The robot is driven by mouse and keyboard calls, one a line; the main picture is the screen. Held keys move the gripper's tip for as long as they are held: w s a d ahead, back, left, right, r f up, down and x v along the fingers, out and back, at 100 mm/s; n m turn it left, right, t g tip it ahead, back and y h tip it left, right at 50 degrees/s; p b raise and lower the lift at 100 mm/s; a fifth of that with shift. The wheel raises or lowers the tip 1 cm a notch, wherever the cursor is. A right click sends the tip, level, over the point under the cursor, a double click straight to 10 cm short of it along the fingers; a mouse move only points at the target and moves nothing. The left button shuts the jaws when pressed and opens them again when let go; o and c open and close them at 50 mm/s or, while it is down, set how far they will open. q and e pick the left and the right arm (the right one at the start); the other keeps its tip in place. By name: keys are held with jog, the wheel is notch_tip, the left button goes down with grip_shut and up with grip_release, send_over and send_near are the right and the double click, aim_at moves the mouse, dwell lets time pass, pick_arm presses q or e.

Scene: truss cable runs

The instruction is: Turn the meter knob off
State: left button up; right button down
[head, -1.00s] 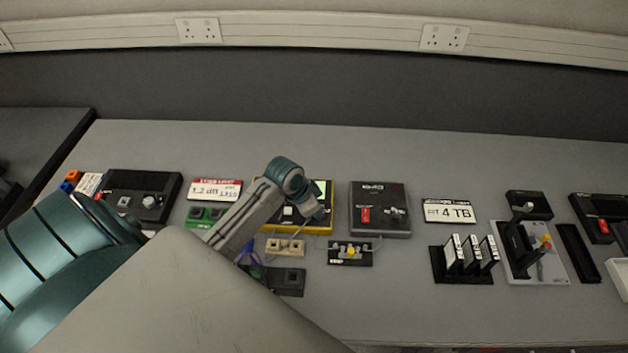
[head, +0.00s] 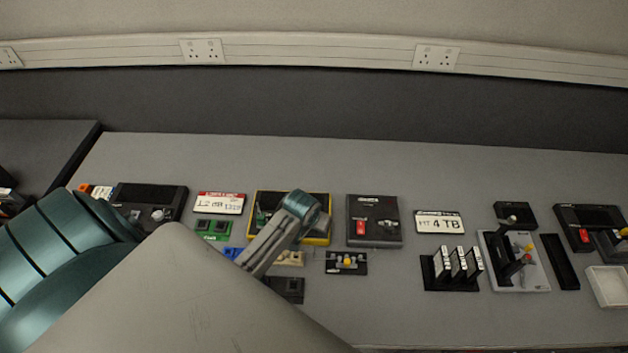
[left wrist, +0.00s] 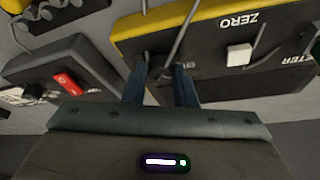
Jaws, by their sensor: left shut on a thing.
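The meter is a yellow-edged black box (head: 325,222) near the middle of the table in the head view, partly covered by my left wrist. In the left wrist view its dark face (left wrist: 205,45) shows a "ZERO" label and a white square button (left wrist: 239,54). My left gripper (left wrist: 161,84) is at the meter's face, its two fingers apart with a small dark part between them. It is shut on what seems to be the meter knob, which is mostly hidden, so its setting cannot be read. My right gripper is in neither view.
A dark box with a red switch (head: 361,228) stands right of the meter and a red-and-white display (head: 219,203) left of it. A small board with a yellow knob (head: 347,262) lies in front. Bare table (head: 400,315) shows at the front.

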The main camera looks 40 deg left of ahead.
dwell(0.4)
pick_arm(q)
jog(key=o, duration=1)
jog(key=shift+r, duration=0.1)
jog(key=b+v, duration=0.2)
jog(key=v, duration=0.8)
jog(key=shift+s+d+r+b, duration=0.1)
jog(key=shift+s+r+b, duration=0.05)
jog(key=shift+r+b, duration=0.15)
